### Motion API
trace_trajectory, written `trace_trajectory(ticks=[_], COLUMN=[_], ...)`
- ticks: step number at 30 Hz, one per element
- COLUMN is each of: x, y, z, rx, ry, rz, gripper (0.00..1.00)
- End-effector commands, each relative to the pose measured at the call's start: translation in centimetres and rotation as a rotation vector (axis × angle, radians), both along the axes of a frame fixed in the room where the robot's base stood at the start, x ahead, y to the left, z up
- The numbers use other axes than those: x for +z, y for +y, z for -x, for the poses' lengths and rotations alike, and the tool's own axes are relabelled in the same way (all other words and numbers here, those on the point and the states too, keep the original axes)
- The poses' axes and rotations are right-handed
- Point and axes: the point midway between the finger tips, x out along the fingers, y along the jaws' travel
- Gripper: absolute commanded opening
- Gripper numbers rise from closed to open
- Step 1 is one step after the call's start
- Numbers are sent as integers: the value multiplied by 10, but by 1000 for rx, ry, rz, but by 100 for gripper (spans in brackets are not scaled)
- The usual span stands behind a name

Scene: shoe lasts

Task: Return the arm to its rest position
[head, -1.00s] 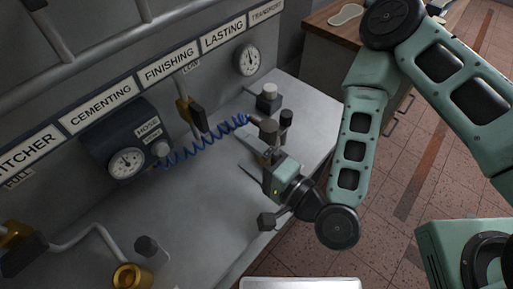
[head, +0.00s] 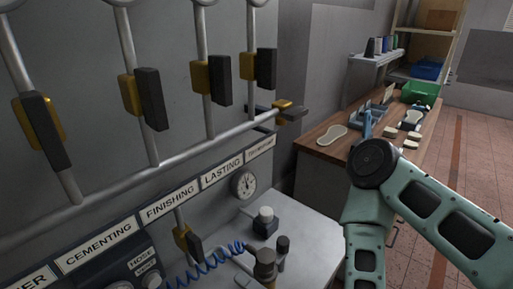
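My arm (head: 420,200), pale green with dark joints, comes in from the right side of the head view. Its forearm (head: 366,250) hangs down past the bottom edge. My gripper is below the picture and out of view. I cannot see whether it holds anything.
Pipes with black-handled valves (head: 145,98) cover the wall. A wooden table (head: 312,150) with a sole (head: 332,135) and a green bin (head: 420,92) stands behind my arm.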

Motion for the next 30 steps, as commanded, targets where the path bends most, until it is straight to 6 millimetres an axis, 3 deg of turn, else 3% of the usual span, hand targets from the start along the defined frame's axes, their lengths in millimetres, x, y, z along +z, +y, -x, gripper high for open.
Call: trace_trajectory(ticks=[7,13,22,30], x=[-2,-11,6,62], y=[29,24,-26,-89], z=[3,-1,-15,-6], rx=[293,518,729,850], ry=[-171,-282,-316,-208], rz=[315,665,1134,1451], gripper=[90,90,90,90])
